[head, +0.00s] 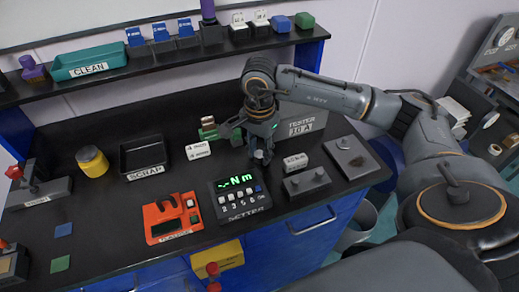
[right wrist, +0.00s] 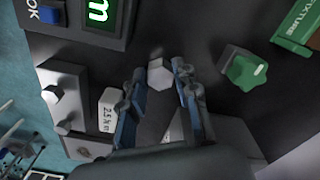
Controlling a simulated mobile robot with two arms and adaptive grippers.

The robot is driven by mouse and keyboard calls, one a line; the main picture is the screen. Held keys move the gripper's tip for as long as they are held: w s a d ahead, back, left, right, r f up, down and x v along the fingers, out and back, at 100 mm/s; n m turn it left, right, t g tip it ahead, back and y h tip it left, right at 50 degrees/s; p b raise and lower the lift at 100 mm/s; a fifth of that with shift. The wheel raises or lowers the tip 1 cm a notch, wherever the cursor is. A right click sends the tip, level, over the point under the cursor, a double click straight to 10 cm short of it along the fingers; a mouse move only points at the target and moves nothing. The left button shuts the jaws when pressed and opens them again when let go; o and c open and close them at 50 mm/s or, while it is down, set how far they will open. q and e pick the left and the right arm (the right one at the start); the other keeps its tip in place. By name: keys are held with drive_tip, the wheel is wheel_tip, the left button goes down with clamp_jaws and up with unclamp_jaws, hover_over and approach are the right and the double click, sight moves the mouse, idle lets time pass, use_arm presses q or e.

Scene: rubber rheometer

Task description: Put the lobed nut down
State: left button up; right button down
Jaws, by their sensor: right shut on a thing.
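My right gripper (right wrist: 158,73) points down over the black bench, and its fingers are shut on a small pale grey nut (right wrist: 157,78). The nut looks roughly six-sided from above. In the head view the grey nut (head: 261,155) shows under my right gripper (head: 261,146), close to the bench top; I cannot tell whether it touches. A green lobed piece (right wrist: 245,70) is beside the fingers in the right wrist view, apart from them. I do not see my left gripper.
The setter (head: 237,199) with its lit display is left and in front of the gripper. A small labelled block (head: 295,161) and a grey two-post holder (head: 306,181) are to the right. The tester box (head: 305,122) stands behind. The scrap tray (head: 145,155) is farther left.

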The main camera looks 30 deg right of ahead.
sight(259, 153)
drive_tip(key=c, duration=1)
unclamp_jaws()
drive_tip(key=shift+f, duration=0.1)
drive_tip(key=shift+r+p, duration=0.35)
wheel_tip(259, 153, up, 4)
drive_tip(key=shift+w+r+b, duration=0.1)
drive_tip(key=shift+b, duration=1)
wheel_tip(259, 153, up, 8)
drive_tip(key=shift+f+b, duration=0.25)
drive_tip(key=shift+b, duration=0.15)
